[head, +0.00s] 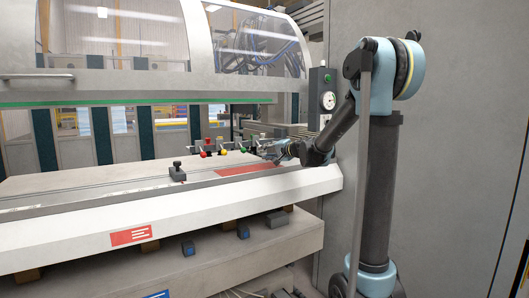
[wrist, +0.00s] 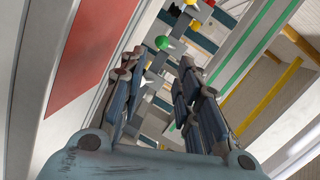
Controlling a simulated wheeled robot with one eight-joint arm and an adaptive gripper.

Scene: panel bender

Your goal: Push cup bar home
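A bar-like assembly with red (head: 203,154), green and yellow ball knobs stands behind the machine's front table in the head view. It may be the cup bar; I cannot tell for sure. In the wrist view a grey bar bears a green ball (wrist: 162,43), with red and yellow balls farther off near the top. My gripper (head: 272,155) is low over the table, at the right end of this row of knobs. In the wrist view my gripper (wrist: 158,68) has its fingers apart with nothing between them. The green ball shows beyond the gap, apart from the fingers.
The white table edge (head: 150,222) with a red plate (head: 245,168) lies below my gripper. A dark clamp block (head: 177,171) stands left on the table. A green-edged hood (head: 140,88) hangs above. A panel with a gauge (head: 328,101) stands right, behind my arm.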

